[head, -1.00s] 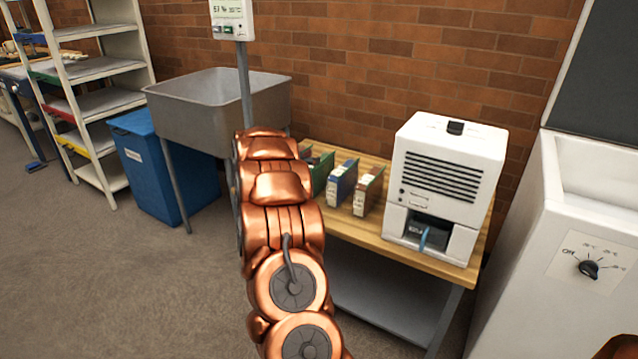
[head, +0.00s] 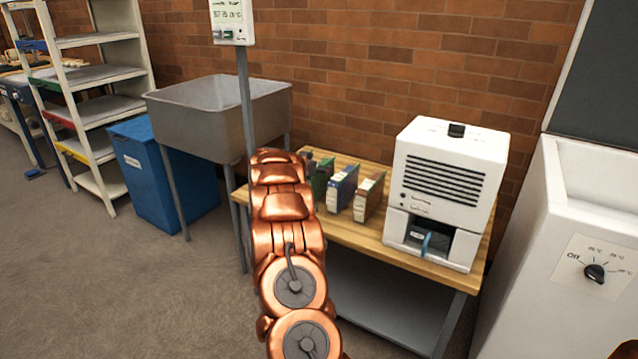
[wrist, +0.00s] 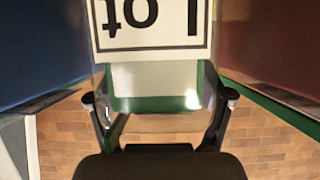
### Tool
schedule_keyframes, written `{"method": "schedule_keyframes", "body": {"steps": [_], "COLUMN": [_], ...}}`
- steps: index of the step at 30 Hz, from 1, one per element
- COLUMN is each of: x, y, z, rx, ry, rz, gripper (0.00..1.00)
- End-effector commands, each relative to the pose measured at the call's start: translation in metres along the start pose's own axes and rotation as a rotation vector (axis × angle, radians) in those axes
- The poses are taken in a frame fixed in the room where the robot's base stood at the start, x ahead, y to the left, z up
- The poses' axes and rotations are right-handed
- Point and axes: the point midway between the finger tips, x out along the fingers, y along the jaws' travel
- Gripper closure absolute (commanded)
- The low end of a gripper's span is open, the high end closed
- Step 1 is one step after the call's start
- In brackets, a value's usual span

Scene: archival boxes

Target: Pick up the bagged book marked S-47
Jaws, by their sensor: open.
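In the head view, three bagged books stand upright on the wooden table (head: 400,256): a green one (head: 321,180), a blue one (head: 342,188) and a brown-red one (head: 369,197). Their marks are too small to read there, so I cannot tell which is S-47. In the wrist view, a green book (wrist: 155,103) in a clear bag is straight ahead, with a white label (wrist: 150,25) that is upside down and cut off by the frame; part of it looks like "Lot". My gripper (wrist: 161,98) is open, with one finger at either side of this book. My arm hides the gripper in the head view.
A white machine (head: 446,190) with a front slot stands on the table's right. A metal sink (head: 200,115) and blue bin (head: 165,185) are at left, with a post (head: 245,95) beside the sink. A brick wall (head: 380,80) closes the back. Blue and red surfaces flank the green book closely.

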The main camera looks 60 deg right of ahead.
Motion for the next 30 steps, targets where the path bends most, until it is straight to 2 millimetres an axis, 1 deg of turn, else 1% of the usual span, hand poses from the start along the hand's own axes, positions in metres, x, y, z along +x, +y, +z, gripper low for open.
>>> {"method": "schedule_keyframes", "body": {"steps": [3,11,30], "x": [0.0043,0.0046,0.0044], "y": [-0.0003,-0.0001,-0.0001], "z": [-0.0007,-0.0011,-0.0008], "rx": [0.001,0.001,0.001], "ry": [0.002,0.001,0.001], "rz": [-0.001,-0.001,0.0], "gripper": [0.21,0.22,0.89]}}
